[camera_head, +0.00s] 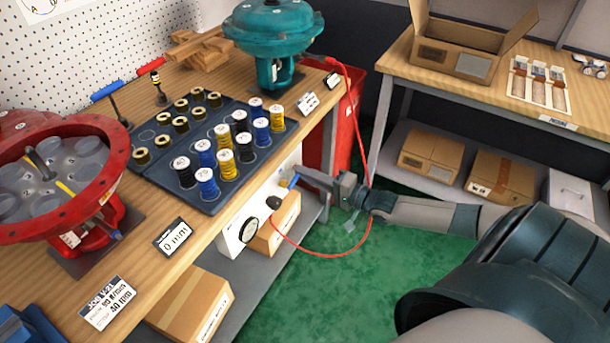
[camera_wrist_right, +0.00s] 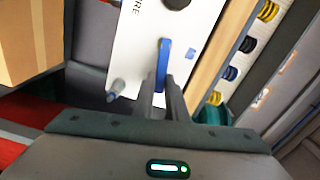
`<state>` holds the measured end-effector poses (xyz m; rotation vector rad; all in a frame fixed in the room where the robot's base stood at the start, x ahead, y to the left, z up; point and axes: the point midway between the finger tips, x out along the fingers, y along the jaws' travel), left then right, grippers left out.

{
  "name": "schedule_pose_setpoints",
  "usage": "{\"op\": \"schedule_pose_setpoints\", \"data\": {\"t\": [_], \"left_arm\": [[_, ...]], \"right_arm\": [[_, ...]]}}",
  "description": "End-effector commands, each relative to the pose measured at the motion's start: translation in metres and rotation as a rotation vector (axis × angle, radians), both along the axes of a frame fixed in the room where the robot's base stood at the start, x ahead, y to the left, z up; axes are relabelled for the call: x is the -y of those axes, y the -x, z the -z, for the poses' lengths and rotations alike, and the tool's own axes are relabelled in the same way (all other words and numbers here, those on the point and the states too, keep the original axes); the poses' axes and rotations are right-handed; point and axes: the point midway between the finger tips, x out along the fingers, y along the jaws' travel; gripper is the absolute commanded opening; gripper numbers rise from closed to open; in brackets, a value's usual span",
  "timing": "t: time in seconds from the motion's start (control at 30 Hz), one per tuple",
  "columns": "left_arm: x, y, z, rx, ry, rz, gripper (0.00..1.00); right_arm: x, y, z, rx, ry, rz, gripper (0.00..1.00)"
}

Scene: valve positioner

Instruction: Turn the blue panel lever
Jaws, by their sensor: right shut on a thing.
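The blue panel lever (camera_wrist_right: 163,62) sits on a white panel (camera_wrist_right: 128,50) in the right wrist view. In the head view the lever (camera_head: 293,181) shows as a small blue bit on the white panel (camera_head: 232,238) at the bench's front side. My right gripper (camera_wrist_right: 163,88) is shut on the lever, with a finger on each side of its lower end. In the head view my right gripper (camera_head: 306,177) reaches the panel from the right, and its fingers partly hide the lever. My left gripper is in neither view.
The bench (camera_head: 210,232) above carries spools, a red valve body (camera_head: 62,180) and a teal actuator (camera_head: 273,30). Cardboard boxes (camera_head: 192,305) stand below. Green floor is free to the right.

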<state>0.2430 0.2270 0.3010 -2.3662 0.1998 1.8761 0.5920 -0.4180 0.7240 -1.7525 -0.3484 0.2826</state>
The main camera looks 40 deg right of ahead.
Motion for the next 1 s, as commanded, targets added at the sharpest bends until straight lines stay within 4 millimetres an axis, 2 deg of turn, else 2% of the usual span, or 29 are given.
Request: {"op": "schedule_pose_setpoints", "data": {"t": [0.4, 0.87, 0.9, 0.97, 1.0], "left_arm": [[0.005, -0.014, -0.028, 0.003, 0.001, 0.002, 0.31], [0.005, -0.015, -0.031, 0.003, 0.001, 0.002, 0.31], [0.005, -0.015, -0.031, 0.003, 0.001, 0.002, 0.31], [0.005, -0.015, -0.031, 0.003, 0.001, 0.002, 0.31], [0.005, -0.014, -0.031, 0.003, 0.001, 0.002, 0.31]], "right_arm": [[0.002, 0.0, 0.012, -0.079, -0.187, 0.0, 0.0], [0.001, 0.0, 0.012, -0.087, -0.209, 0.001, 0.0], [0.001, 0.0, 0.012, -0.087, -0.209, 0.001, 0.17], [0.001, 0.0, 0.012, -0.087, -0.209, 0.001, 0.31], [0.001, 0.0, 0.012, -0.087, -0.208, 0.001, 0.31]]}}
